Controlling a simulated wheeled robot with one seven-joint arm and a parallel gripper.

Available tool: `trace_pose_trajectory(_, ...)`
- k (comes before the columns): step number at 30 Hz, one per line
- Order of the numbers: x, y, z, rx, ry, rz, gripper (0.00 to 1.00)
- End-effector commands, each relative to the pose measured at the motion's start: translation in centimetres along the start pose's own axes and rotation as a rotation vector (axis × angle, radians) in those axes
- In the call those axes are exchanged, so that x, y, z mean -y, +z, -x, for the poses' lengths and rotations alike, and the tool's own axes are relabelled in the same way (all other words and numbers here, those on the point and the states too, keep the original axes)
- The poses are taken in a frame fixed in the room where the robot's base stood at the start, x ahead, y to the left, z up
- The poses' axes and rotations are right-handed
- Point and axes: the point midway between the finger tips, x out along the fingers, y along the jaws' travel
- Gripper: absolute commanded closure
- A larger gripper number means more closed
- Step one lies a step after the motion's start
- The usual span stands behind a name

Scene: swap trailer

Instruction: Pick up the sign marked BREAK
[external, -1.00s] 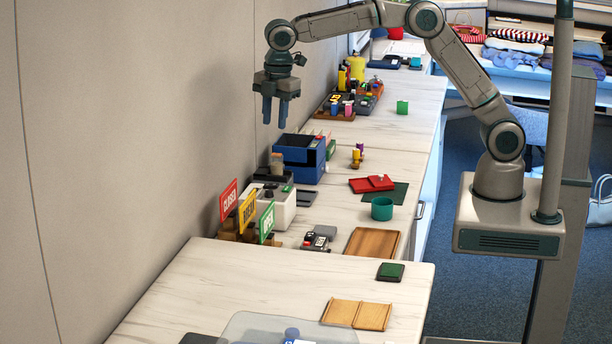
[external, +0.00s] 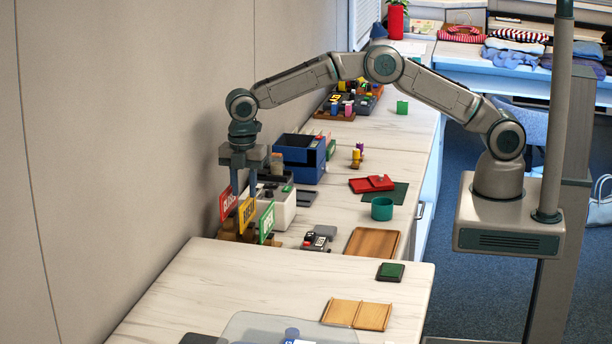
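Three upright signs stand in brown holders on the counter by the wall. The red sign (external: 227,204) is at the left, the yellow sign (external: 247,215) in the middle and the green sign (external: 267,224) at the right. Red seems to read CLOSED and green OPEN; the yellow lettering is too small to read surely, so it is likely the BREAK sign. My gripper (external: 244,190) points down just above the yellow sign, fingers apart. Whether the fingertips reach the yellow sign's top edge, I cannot tell.
A white box (external: 278,206) stands close right of the signs, with a blue bin (external: 303,170) behind it. A dark device (external: 318,238) and wooden tray (external: 372,243) lie to the right. The wall is close on the left. The near counter's left part is bare.

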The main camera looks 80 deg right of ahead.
Motion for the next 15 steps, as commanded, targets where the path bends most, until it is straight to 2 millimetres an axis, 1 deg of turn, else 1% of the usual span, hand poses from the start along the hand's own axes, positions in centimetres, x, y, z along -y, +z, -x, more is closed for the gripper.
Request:
trace_pose_trajectory(7,0.2,0.2,-1.8,0.001,-0.001,-0.001,0.69)
trace_pose_trajectory(12,0.5,0.6,-4.4,0.001,-0.002,-0.001,0.69)
trace_pose_trajectory(15,0.5,0.6,-5.5,0.001,-0.001,-0.001,0.69)
